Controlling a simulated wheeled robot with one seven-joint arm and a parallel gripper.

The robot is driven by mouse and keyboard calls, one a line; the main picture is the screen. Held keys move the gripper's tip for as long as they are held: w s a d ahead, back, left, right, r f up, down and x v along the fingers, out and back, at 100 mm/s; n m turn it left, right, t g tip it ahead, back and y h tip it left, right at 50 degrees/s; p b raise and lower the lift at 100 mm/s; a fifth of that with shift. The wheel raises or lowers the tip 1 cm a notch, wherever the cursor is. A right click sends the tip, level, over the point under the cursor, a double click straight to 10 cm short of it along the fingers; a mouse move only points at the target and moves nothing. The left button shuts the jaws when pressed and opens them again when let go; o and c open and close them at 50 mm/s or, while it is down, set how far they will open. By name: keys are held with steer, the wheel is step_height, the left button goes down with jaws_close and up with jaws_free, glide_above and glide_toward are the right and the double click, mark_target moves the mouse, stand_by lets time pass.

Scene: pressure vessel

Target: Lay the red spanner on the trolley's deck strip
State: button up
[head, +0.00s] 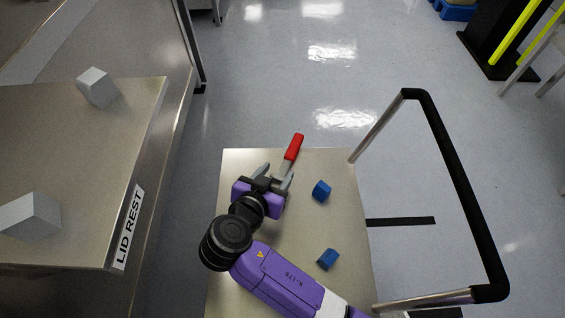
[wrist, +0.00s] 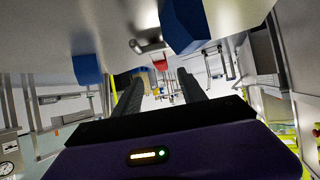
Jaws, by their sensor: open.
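The red spanner (head: 294,147) shows in the head view at the far edge of the trolley's deck (head: 305,225). Its red handle reaches past that edge, and its grey shaft runs back toward my gripper (head: 278,171). My gripper is open over the far part of the deck, with the shaft appearing between its fingers, nearer the right one. Whether they touch is unclear. In the wrist view a small red patch of the spanner (wrist: 160,65) shows beyond and between the fingers. The spanner's near end is hidden by my gripper. I cannot pick out a separate strip on the deck.
Two blue blocks (head: 321,191) (head: 328,259) sit on the deck's right half. A black-gripped handle rail (head: 462,190) rises at the trolley's right. At left is the lid rest table (head: 85,150) with two grey blocks (head: 97,88) (head: 30,216). A floor gap separates it from the trolley.

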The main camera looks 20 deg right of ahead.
steer(key=shift+v, duration=1.95)
